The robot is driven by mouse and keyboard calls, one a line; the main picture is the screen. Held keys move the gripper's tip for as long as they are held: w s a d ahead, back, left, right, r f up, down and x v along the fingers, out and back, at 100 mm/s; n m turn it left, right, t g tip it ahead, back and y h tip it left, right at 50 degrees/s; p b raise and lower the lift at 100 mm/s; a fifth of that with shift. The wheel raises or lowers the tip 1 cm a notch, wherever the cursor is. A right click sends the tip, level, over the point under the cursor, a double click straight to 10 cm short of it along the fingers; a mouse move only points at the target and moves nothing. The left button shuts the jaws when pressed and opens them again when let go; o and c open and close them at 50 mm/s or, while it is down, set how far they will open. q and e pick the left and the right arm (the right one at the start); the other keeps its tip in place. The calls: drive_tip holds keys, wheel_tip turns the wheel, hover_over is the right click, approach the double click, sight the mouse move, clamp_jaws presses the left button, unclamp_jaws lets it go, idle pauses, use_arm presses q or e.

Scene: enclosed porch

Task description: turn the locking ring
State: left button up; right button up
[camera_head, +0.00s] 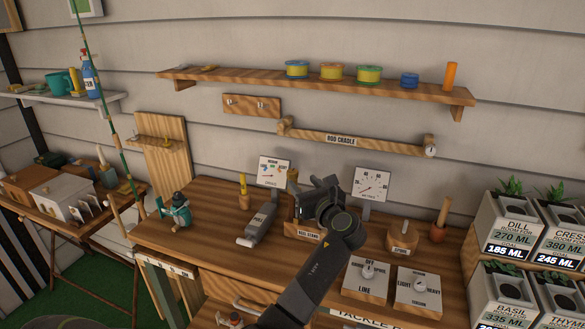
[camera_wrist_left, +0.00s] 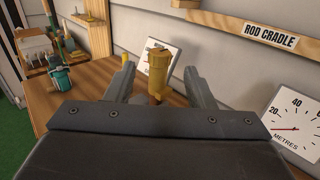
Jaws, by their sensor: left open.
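A yellow-brown upright post with a wider collar (camera_wrist_left: 158,70) stands between my left gripper's fingers in the left wrist view. It may carry the locking ring, but no part is labelled so. In the head view its top (camera_head: 292,175) shows just left of my left gripper (camera_head: 315,190). The gripper also shows in the wrist view (camera_wrist_left: 157,78); its fingers are apart, one on each side of the post, with no clear contact. My gripper and arm hide much of the reel stand (camera_head: 304,234) below. My right gripper is out of view.
Two control boxes (camera_head: 417,292) sit at the front right. The rod cradle (camera_head: 350,139) is on the wall above.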

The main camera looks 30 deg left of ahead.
sight(295, 174)
use_arm(q)
drive_tip(key=p+x, duration=0.1)
drive_tip(key=x, duration=0.7)
